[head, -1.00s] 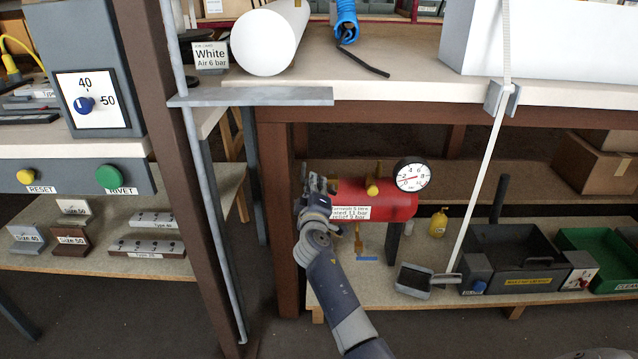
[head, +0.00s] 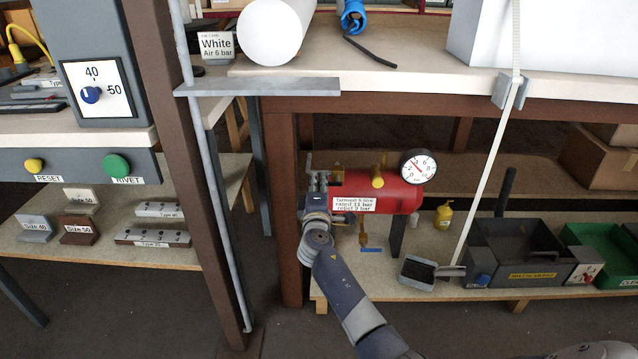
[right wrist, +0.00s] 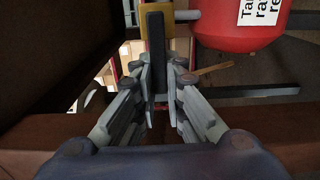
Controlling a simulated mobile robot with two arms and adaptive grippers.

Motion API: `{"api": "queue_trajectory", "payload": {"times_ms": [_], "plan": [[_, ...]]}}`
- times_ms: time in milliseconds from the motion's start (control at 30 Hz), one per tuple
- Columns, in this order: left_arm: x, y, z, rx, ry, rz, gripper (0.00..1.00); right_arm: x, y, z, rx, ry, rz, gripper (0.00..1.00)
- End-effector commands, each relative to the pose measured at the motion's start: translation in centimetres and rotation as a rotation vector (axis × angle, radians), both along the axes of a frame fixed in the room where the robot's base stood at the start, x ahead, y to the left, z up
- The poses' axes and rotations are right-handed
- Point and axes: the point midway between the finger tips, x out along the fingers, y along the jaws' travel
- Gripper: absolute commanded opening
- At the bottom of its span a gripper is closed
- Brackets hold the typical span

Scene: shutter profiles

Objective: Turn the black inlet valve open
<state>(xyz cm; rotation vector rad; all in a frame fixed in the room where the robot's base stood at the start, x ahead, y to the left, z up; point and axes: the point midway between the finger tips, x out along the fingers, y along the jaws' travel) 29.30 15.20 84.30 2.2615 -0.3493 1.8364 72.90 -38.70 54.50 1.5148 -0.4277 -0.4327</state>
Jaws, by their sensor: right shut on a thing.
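The black inlet valve handle (right wrist: 156,50) is a flat dark bar in the right wrist view. It runs between the fingers of my right gripper (right wrist: 159,78), which are shut on it. A yellow brass-like valve part (right wrist: 180,30) is just behind the handle. In the head view my right gripper (head: 318,178) is at the left end of the red air tank (head: 400,198). There the gripper hides the handle. The tank also shows in the right wrist view (right wrist: 225,35). My left gripper is in neither view.
The tank is on a low shelf under the bench (head: 400,78), with a round gauge (head: 418,166) on its right. A brown post (head: 285,220) is close left of my gripper.

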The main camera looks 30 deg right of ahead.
Motion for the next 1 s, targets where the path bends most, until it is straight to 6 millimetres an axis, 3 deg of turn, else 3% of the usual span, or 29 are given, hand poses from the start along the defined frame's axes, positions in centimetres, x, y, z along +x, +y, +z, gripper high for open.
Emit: {"api": "queue_trajectory", "payload": {"times_ms": [300,333,400,767,1000], "plan": [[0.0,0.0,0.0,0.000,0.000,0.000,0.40,0.0,0.0,0.0,-0.005,0.002,0.001,0.00],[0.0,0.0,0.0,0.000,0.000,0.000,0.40,0.0,0.0,0.0,-0.005,0.002,0.001,0.17],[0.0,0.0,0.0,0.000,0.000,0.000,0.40,0.0,0.0,0.0,-0.004,0.003,0.001,0.32],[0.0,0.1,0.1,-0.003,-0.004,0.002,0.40,-0.1,0.1,0.0,-0.002,0.001,0.000,0.32],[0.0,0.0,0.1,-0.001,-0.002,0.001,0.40,-2.0,1.3,-0.2,0.000,0.002,0.001,0.32]]}}
